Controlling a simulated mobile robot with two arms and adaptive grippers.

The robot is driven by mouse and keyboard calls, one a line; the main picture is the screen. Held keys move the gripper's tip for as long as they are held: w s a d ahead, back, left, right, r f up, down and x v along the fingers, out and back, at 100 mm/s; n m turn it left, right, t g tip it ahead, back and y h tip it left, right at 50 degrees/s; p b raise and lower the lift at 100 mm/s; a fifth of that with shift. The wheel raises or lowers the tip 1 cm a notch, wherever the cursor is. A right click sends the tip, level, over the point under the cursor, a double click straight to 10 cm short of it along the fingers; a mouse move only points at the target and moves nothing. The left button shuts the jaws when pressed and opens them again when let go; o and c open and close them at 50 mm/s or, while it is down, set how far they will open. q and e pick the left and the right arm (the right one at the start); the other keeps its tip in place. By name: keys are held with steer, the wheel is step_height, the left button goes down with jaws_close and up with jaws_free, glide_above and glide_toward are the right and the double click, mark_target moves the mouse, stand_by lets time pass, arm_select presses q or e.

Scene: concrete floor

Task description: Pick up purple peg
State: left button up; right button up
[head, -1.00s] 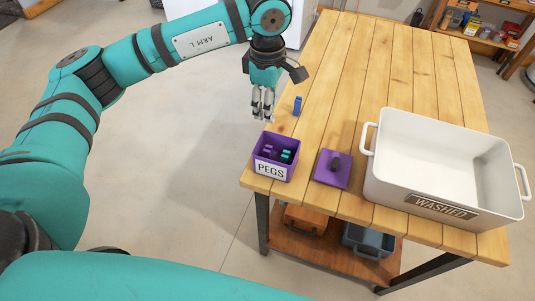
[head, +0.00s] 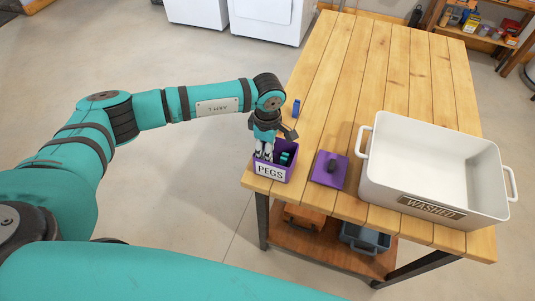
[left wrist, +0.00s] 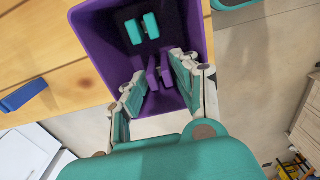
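The purple PEGS box (head: 271,171) stands at the near left corner of the wooden table. My left gripper (head: 264,156) points down into its left part. In the left wrist view the purple pegs (left wrist: 153,74) stand inside the box between the two fingers of my left gripper (left wrist: 157,70). The fingers are apart, one on each side of the pegs, and I see no clear grip. Two teal pegs (left wrist: 142,28) are at the other end of the box, clear of the fingers. The pegs' lower ends are hard to make out. My right gripper is not in view.
A purple lid with a dark knob (head: 328,169) lies right of the box. A white WASHED tub (head: 433,204) stands farther right. A blue peg-like piece (head: 296,108) lies behind the box. The far part of the table (head: 380,60) is clear.

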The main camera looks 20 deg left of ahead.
arm_select(q)
steer(key=shift+f, duration=0.95)
steer(key=shift+c, duration=0.2)
steer(key=c, duration=0.4)
steer(key=shift+r, duration=0.1)
